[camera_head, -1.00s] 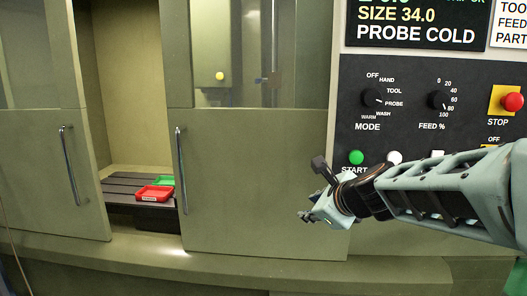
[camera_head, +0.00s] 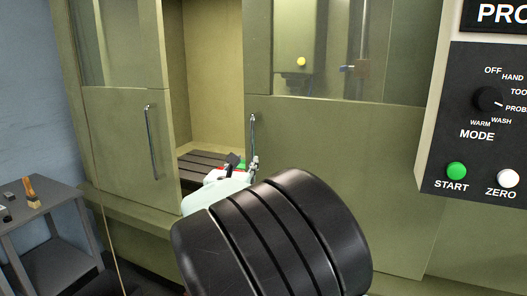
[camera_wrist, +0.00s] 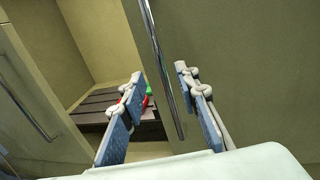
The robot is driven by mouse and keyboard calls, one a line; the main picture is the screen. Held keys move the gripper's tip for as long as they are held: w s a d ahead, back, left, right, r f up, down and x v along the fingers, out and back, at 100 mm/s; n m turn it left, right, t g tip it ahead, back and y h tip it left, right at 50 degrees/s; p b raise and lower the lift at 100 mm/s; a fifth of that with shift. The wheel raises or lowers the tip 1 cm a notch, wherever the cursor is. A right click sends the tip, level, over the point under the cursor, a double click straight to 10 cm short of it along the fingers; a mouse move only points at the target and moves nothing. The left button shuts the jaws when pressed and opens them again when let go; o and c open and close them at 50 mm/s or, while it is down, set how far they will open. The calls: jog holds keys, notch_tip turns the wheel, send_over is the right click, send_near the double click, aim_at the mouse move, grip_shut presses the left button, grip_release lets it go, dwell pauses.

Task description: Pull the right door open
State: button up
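The right door (camera_head: 335,180) is olive green with a window in its upper part. Its upright metal bar handle (camera_head: 252,132) is near its left edge and also shows in the wrist view (camera_wrist: 161,55). My gripper (camera_head: 242,163) is at the lower part of this handle, partly hidden behind my arm in the head view. In the wrist view my gripper (camera_wrist: 160,77) is open, with the handle between its two blue-padded fingers in the picture. I cannot tell whether either finger touches the bar. There is a gap left of the right door.
The left door (camera_head: 130,140) has its own bar handle (camera_head: 152,142). A control panel (camera_head: 480,130) juts out at the right. A grey cart (camera_head: 45,215) with a brush stands at the left.

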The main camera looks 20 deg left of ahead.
aim_at(253, 153)
jog(key=w, duration=0.3)
jog(key=w+p, duration=0.1)
jog(key=w, duration=0.2)
jog(key=w+a+p, duration=0.1)
jog(key=w, duration=0.2)
jog(key=shift+w, duration=0.15)
grip_shut()
